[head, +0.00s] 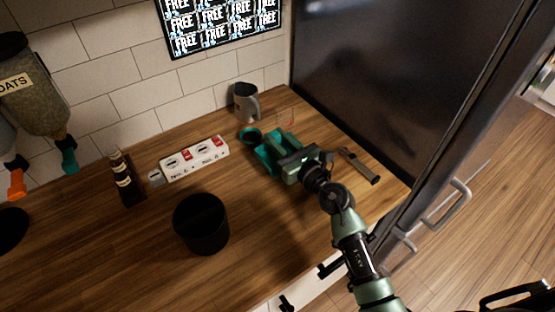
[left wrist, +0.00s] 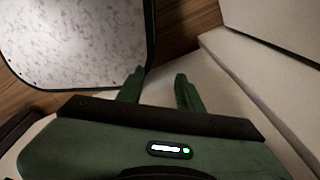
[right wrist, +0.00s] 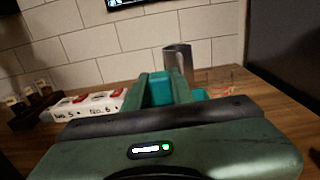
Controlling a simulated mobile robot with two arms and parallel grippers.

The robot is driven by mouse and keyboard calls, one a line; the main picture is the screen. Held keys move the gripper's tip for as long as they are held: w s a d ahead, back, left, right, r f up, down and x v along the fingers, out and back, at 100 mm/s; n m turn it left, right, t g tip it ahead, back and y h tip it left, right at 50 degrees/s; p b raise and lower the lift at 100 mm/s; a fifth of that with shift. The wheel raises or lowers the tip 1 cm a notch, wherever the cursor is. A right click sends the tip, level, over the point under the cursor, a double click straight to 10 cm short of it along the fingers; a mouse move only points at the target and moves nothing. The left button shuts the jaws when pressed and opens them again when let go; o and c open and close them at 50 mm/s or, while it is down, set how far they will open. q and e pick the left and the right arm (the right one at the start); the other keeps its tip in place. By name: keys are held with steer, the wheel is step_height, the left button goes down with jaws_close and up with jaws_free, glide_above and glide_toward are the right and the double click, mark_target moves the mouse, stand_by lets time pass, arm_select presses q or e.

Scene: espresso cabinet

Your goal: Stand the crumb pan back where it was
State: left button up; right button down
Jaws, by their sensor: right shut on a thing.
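A teal piece (head: 262,160), which I take to be the crumb pan, is on or just above the wooden counter near the back right corner. My right gripper (head: 272,153) is around it, shut on it. In the right wrist view the teal piece (right wrist: 161,90) shows between the two fingers, with more teal to the right; its lower part is hidden by the gripper. I cannot tell if it touches the counter. My left gripper (left wrist: 160,90) is open and empty in the left wrist view, away from the counter scene.
A white labelled box (head: 195,160), a dark bottle stand (head: 124,180) and a black bin (head: 201,225) are to the left. A dark cabinet (head: 390,70) bounds the right.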

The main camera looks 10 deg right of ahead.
steer(key=shift+f+b, duration=1.6)
steer(key=shift+f, duration=1.5)
steer(key=shift+f, duration=0.2)
steer(key=c, duration=1.2)
jaws_free()
steer(key=shift+r, duration=0.15)
steer(key=shift+r, duration=0.25)
steer(key=v, duration=0.3)
steer(key=b+v, duration=0.1)
steer(key=v, duration=0.7)
steer(key=shift+f, duration=0.3)
steer(key=shift+s+d+r+b, duration=0.15)
steer(key=shift+s+b, duration=0.15)
steer(key=shift+s, duration=0.2)
